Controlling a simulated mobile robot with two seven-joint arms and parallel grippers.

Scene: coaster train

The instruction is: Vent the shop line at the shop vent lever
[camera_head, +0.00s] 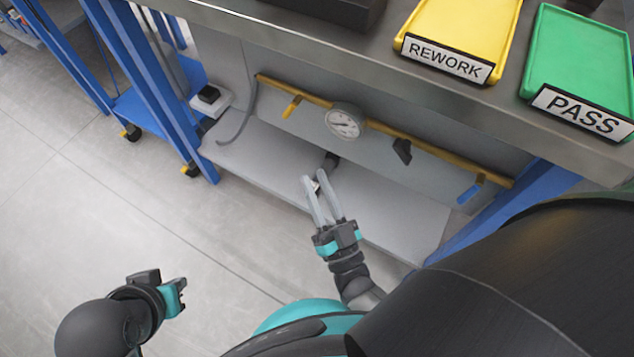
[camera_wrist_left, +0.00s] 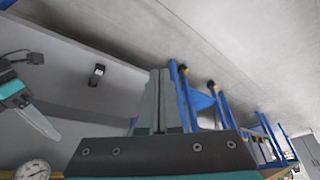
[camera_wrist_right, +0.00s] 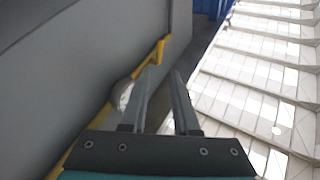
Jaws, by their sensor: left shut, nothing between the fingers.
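A brass pipe (camera_head: 385,130) runs under the bench with a round gauge (camera_head: 343,121). A yellow lever (camera_head: 292,106) hangs left of the gauge, a black handle (camera_head: 402,151) right of it, and a blue lever (camera_head: 470,193) near the right end. No label tells which is the shop vent lever. My right gripper (camera_head: 315,177) is open and empty, in front of the pipe and apart from the levers. In the right wrist view the yellow lever (camera_wrist_right: 162,50) lies beyond its fingers (camera_wrist_right: 163,78). My left gripper (camera_head: 180,291) is low at left; its fingers (camera_wrist_left: 158,75) are shut and empty.
A grey lower shelf (camera_head: 270,165) lies below the pipe, with small dark items (camera_head: 331,161) on it. The bench top (camera_head: 340,45) overhangs, holding a yellow REWORK tray (camera_head: 410,41) and a green PASS tray (camera_head: 548,86). Blue legs flank the bench. The floor at left is clear.

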